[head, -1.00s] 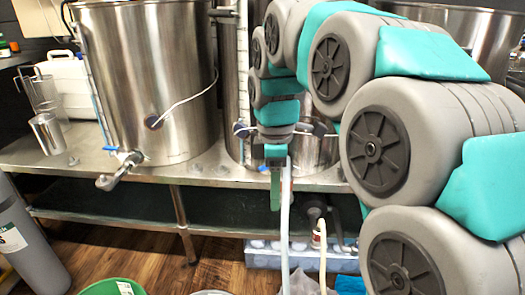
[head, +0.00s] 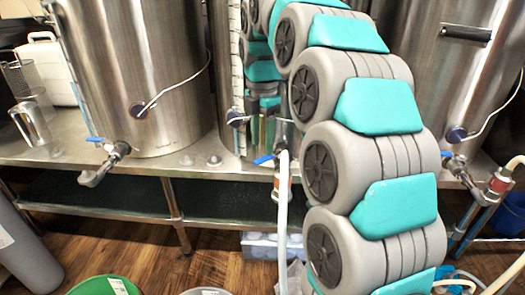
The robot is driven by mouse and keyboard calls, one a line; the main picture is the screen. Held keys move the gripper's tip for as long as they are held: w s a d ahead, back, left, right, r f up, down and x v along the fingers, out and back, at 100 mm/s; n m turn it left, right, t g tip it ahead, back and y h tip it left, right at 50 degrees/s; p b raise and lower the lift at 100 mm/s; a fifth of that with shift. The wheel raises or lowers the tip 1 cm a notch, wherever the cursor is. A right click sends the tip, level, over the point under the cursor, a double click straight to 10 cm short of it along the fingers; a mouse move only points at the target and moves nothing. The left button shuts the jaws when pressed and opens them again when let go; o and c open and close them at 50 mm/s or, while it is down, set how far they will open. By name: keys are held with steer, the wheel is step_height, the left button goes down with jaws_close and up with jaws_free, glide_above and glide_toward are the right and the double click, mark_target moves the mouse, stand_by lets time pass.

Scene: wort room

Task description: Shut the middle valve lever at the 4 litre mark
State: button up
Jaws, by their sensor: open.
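The middle kettle (head: 226,75) stands behind my arm and is partly hidden by it. Its valve has a blue lever (head: 264,159) that points left, above a white hose (head: 282,220) with a red-banded fitting. A graduated sight tube (head: 238,105) runs up the kettle's left side; its marks and liquid level are too small to read. My gripper (head: 263,135) points down, open, just above the lever and close to the kettle wall. I cannot tell whether it touches the lever.
The left kettle has its own valve (head: 112,160), and the right kettle has another valve (head: 458,168) with a blue lever. A steel shelf (head: 140,165) runs beneath the kettles. A green bucket (head: 105,287) stands on the floor.

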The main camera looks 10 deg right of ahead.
mark_target(262, 159)
steer(key=shift+f, duration=1.85)
jaws_close()
